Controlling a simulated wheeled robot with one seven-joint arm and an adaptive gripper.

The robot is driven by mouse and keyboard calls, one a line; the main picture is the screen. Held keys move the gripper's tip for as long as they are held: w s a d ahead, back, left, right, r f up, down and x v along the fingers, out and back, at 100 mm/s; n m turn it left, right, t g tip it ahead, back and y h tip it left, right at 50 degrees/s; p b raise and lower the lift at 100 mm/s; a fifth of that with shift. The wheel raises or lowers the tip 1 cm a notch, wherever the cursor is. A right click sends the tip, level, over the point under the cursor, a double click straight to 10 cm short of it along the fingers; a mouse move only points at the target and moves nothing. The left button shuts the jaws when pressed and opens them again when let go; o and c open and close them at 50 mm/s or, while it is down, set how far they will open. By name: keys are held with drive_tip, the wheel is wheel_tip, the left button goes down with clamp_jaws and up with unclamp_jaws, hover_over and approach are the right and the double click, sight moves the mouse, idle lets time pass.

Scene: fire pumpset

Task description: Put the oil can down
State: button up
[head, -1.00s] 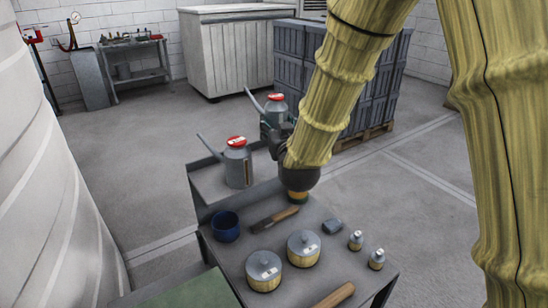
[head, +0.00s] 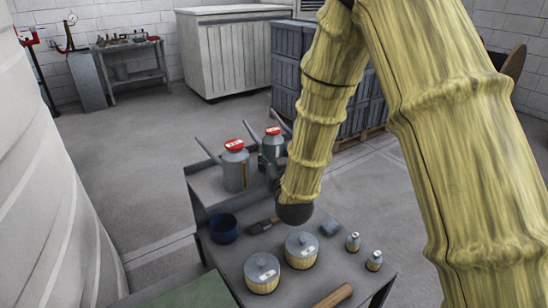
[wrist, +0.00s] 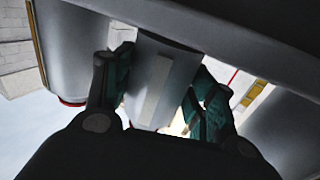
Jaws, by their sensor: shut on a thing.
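My gripper (head: 271,164) is shut on a grey oil can (head: 273,146) with a red cap and a long spout. In the wrist view, its teal fingers (wrist: 163,88) press on both sides of the grey can body (wrist: 158,82). The held can is upright over the raised shelf of the grey cart (head: 205,186), at its right part. I cannot tell whether its base touches the shelf, as my arm and the other can hide it. A second, similar oil can (head: 235,171) stands on the shelf just to the left, very close to the held one.
The lower cart top holds a blue cup (head: 223,229), a brush-like tool (head: 262,226), two lidded tins (head: 262,272) (head: 302,250), two small bottles (head: 353,242) (head: 374,261), a grey block (head: 331,227) and a wooden handle (head: 334,297). Stacked crates (head: 287,90) stand behind.

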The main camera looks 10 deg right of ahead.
drive_tip(key=shift+f, duration=0.3)
drive_tip(key=shift+f, duration=0.1)
drive_tip(key=o, duration=1.2)
drive_tip(key=shift+s, duration=0.3)
drive_tip(key=s+b, duration=0.2)
drive_tip(key=s, duration=0.9)
drive_tip(key=shift+s, duration=0.25)
